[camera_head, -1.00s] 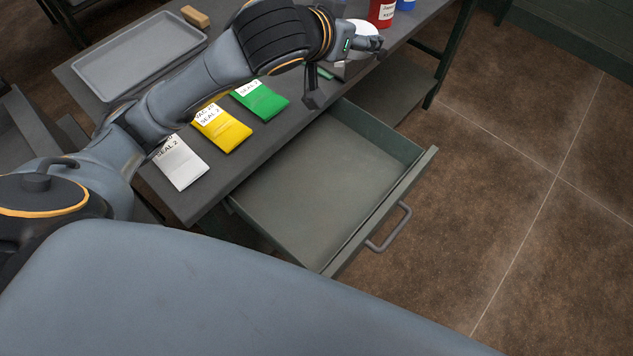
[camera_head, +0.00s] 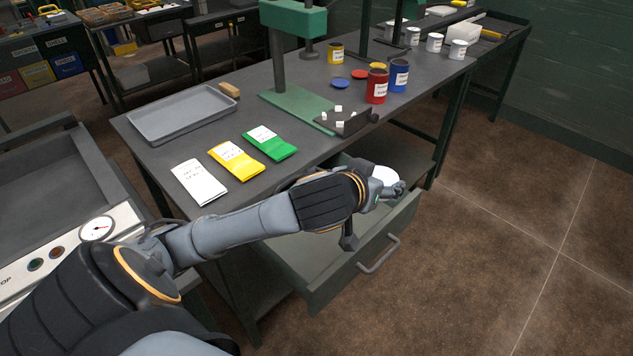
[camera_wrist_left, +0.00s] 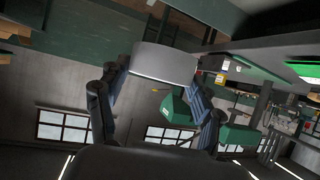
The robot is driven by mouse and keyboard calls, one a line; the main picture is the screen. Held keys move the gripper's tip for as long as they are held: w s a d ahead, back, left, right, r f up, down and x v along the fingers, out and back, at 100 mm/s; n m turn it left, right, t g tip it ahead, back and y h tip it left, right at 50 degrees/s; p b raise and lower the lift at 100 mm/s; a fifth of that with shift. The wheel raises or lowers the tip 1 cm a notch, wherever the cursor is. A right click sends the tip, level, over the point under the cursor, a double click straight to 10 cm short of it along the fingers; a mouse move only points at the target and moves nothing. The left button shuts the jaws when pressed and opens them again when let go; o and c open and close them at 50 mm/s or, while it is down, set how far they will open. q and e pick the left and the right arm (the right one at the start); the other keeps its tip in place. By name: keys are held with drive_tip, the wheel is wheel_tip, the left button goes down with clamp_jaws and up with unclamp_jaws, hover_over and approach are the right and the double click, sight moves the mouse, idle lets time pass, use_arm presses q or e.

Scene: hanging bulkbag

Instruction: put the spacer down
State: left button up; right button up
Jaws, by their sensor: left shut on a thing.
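The spacer, a short white cylinder (camera_head: 383,175), is held by my left gripper (camera_head: 392,188) at the drawer's far end. In the left wrist view the pale grey spacer (camera_wrist_left: 166,63) sits between the two dark fingers, which are shut on it. The open drawer (camera_head: 340,284) lies beneath my left arm, which hides much of its inside. The spacer appears raised, but its exact height over the drawer is hard to tell. My right gripper is out of view.
On the bench (camera_head: 300,175) lie white (camera_head: 198,182), yellow (camera_head: 233,160) and green (camera_head: 270,143) packets and a grey tray (camera_head: 183,114). A dark plate with small white blocks (camera_head: 346,122), a red jar (camera_head: 377,86) and a blue jar (camera_head: 398,76) stand farther back. Floor to the right is clear.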

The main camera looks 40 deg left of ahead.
use_arm(q)
drive_tip(key=s+a+f+b, duration=0.1)
drive_tip(key=s+a+f, duration=0.15)
drive_tip(key=f, duration=0.25)
drive_tip(key=s+a+f+b, duration=0.1)
drive_tip(key=a+f, duration=0.3)
drive_tip(key=f, duration=0.2)
drive_tip(key=w+a+f, duration=0.1)
drive_tip(key=w+f, duration=0.1)
drive_tip(key=w, duration=0.2)
drive_tip(key=w+a+f, duration=0.2)
drive_tip(key=w+f, duration=0.1)
drive_tip(key=w+a+f+b, duration=0.1)
drive_tip(key=w+a+f, duration=0.1)
drive_tip(key=w+f, duration=0.1)
drive_tip(key=shift+w+f, duration=0.2)
drive_tip(key=shift+w, duration=0.6)
drive_tip(key=shift+w+f, duration=0.15)
drive_tip(key=shift+f, duration=0.05)
drive_tip(key=f, duration=0.3)
drive_tip(key=shift+w+a, duration=0.1)
drive_tip(key=shift+w, duration=0.1)
drive_tip(key=shift+f, duration=0.35)
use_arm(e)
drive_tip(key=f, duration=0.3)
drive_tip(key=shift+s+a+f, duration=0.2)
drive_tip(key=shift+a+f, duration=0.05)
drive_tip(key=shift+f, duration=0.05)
use_arm(q)
drive_tip(key=shift+f, duration=0.1)
